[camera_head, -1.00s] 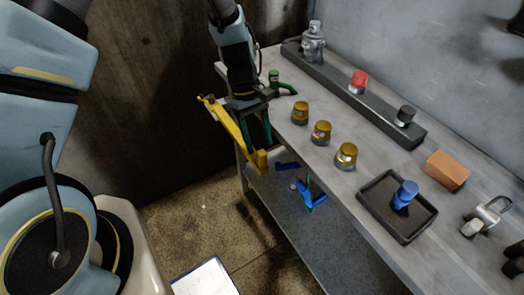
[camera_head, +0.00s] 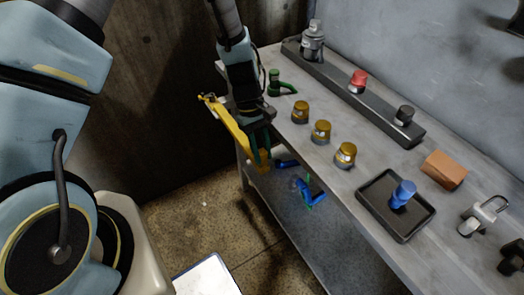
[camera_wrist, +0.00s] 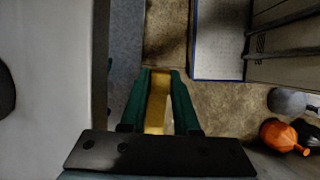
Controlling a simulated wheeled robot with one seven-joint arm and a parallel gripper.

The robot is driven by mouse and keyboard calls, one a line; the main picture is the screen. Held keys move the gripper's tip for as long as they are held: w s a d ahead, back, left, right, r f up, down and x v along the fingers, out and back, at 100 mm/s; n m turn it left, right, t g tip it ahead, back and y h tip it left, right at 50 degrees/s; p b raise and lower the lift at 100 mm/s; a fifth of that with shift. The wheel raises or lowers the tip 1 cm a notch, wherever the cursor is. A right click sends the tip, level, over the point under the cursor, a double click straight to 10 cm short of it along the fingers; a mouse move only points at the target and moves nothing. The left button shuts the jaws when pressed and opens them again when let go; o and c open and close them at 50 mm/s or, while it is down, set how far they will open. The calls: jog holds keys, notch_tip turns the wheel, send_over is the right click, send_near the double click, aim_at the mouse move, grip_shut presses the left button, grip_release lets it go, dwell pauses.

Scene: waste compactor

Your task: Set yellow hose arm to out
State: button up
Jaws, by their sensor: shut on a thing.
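The yellow hose arm (camera_head: 229,123) is a long yellow bar beside the table's left end, running from upper left down to a block-like near end. My gripper (camera_head: 262,158) has dark green fingers and is at the near end of the bar, partly hiding it. In the wrist view the yellow bar (camera_wrist: 157,100) lies between the two fingers (camera_wrist: 158,92), and my gripper is shut on it.
The table (camera_head: 275,132) carries several yellow-capped knobs, a black tray (camera_head: 368,205) with a blue-capped piece, and an orange block (camera_head: 444,170). Blue parts (camera_head: 312,190) show below the table edge. The floor (camera_head: 190,225) left of the table is mostly open.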

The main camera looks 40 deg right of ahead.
grip_shut()
dwell(0.9)
